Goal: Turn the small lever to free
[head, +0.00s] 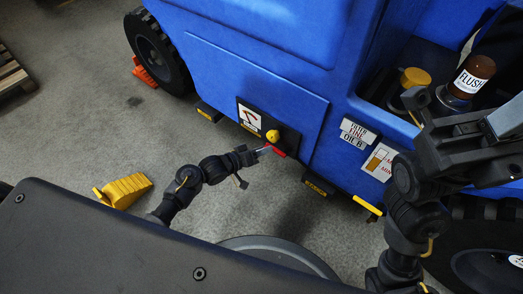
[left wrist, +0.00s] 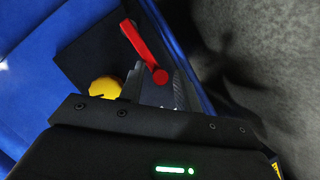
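A small red lever (head: 279,152) sits low on a dark plate on the side of the blue machine. In the left wrist view the red lever (left wrist: 143,47) slants up and left from its round pivot end. A yellow knob (head: 272,136) is just above it; it also shows in the left wrist view (left wrist: 105,88), partly hidden. My left gripper (head: 264,150) points at the red lever, its tip close to the lever's left end. My right gripper (head: 424,104) is at the right, by the open bay, away from the lever.
The blue machine (head: 240,80) fills the back. A sign with a red arrow (head: 249,117) is left of the knob. A brown FLUSH bottle (head: 472,76) and a yellow cap (head: 415,77) are at the right. A yellow wheel chock (head: 127,190) lies on the floor.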

